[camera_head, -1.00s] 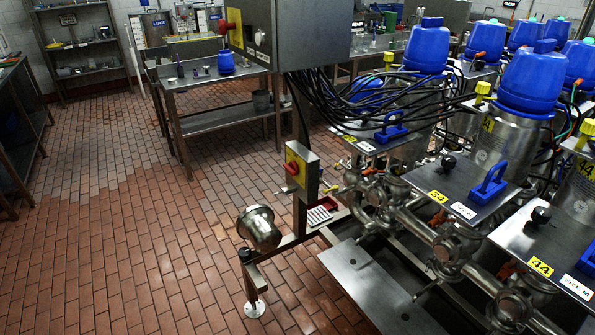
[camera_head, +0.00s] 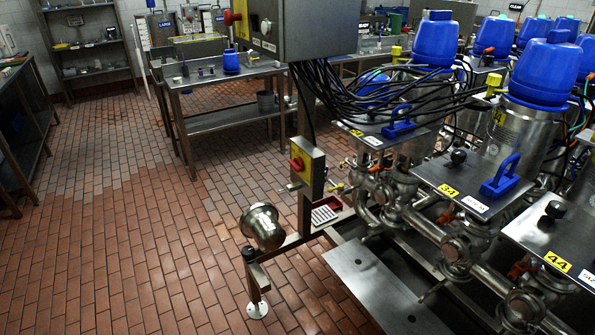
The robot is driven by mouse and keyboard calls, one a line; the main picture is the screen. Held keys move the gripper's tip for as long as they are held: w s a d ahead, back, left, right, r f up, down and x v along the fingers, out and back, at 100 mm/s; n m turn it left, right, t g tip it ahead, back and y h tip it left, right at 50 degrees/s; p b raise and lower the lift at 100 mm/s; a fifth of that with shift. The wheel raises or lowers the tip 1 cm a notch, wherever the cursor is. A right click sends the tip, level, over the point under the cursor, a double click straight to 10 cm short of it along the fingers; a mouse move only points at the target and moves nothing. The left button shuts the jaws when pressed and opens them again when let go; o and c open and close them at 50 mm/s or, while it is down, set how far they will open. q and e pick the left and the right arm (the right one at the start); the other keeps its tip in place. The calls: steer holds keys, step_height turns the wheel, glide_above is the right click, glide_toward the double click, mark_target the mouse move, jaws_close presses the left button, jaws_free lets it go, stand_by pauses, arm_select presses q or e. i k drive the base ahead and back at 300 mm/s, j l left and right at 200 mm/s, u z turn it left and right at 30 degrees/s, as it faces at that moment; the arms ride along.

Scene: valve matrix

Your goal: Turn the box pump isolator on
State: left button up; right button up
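A yellow switch box with a red knob, seemingly the box pump isolator (camera_head: 307,168), is mounted on a steel post left of the valve matrix. Its red knob (camera_head: 297,164) is on the left-facing side; the knob's exact angle is too small to tell. A larger grey cabinet (camera_head: 325,32) above it carries a red rotary handle (camera_head: 230,18) on its left side. Neither of my grippers shows in the view.
The valve matrix with blue-topped valves (camera_head: 432,42) and black cables fills the right side. A steel motor-like cylinder (camera_head: 263,227) stands low beside the post. A steel table (camera_head: 215,80) is behind. The tiled floor (camera_head: 130,230) at left is clear.

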mark_target(298, 165)
steer(key=i+j+z, duration=0.15)
steer(key=z, duration=0.25)
steer(key=j+z, duration=0.25)
steer(key=z, duration=0.2)
steer(key=i+j+z, duration=0.2)
steer(key=j, duration=0.55)
steer(key=i+j+z, duration=0.2)
steer(key=j, duration=0.55)
steer(key=j+z, duration=0.2)
steer(key=j, duration=0.55)
